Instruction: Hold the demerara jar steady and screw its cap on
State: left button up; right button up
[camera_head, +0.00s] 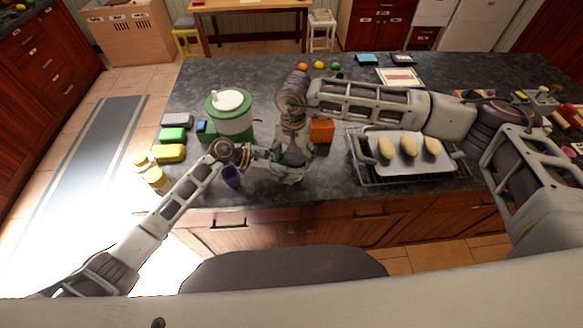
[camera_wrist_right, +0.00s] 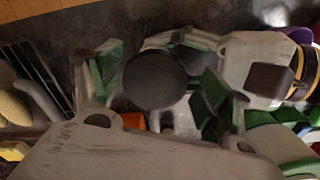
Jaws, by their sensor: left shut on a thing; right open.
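The demerara jar's dark round cap (camera_wrist_right: 155,80) shows from above in the right wrist view. The jar body is hidden beneath it, and I cannot tell how the cap sits on it. My left gripper (camera_head: 291,168) comes in from the left and is shut on the jar, with its grey housing right of the cap in the wrist view. My right gripper (camera_head: 295,142) is above it, pointing down. In the wrist view its open, green-padded fingers stand either side of the cap; I cannot tell whether they touch it. In the head view the arms hide the jar.
A green-and-white canister (camera_head: 231,113) stands left on the dark counter (camera_head: 265,78). A purple cup (camera_head: 231,177) is near the left forearm. An orange box (camera_head: 322,131) stands close behind the grippers. A tray (camera_head: 420,164) with bread rolls sits on a rack at right.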

jog(key=shift+n, duration=2.1)
jog(key=shift+n, duration=2.4)
jog(key=shift+a+n, duration=0.1)
jog(key=shift+n, duration=2.2)
